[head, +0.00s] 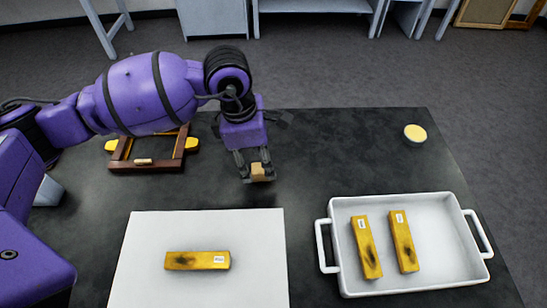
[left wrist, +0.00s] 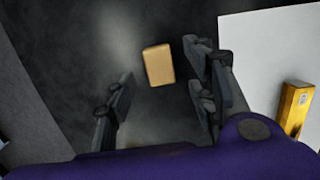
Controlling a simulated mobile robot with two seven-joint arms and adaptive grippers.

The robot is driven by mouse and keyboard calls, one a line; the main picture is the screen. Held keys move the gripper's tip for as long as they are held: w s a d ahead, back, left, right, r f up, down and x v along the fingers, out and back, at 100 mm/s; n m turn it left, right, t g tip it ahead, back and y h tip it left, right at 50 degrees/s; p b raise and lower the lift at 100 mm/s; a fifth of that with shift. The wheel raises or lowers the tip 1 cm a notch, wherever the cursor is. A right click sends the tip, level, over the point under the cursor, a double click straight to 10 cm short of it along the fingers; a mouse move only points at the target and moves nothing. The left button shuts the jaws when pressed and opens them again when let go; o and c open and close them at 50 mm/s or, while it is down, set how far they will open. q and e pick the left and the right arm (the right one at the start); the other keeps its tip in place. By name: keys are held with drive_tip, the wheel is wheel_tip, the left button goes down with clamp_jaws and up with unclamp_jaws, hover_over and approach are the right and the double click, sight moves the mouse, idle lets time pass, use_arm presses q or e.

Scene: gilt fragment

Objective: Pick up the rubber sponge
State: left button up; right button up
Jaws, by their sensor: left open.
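The rubber sponge (head: 258,172) looks like a small tan block on the dark table. In the left wrist view the sponge (left wrist: 158,65) lies between and beyond my open fingers, with dark table around it. My left gripper (head: 256,176) is open and points down over it; the fingers partly hide the sponge in the head view. In the left wrist view the two fingers of the left gripper (left wrist: 165,105) stand apart with nothing between them touching the sponge. I cannot tell the exact height above the table. My right gripper is not in view.
A white sheet (head: 130,275) with a gilt piece (head: 197,261) lies in front. A white tray (head: 466,230) at right holds two gilt pieces (head: 366,247). A small round dish (head: 415,133) is at back right. Table right of the gripper is clear.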

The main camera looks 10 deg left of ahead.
sight(261, 168)
use_arm(q)
drive_tip(key=shift+d+f, duration=0.2)
drive_tip(key=shift+f, duration=0.8)
drive_tip(key=shift+d+f, duration=0.2)
drive_tip(key=shift+f, duration=0.75)
drive_tip(key=shift+w, duration=0.1)
drive_tip(key=c, duration=1)
wheel_tip(261, 168, up, 10)
drive_tip(key=shift+r, duration=0.1)
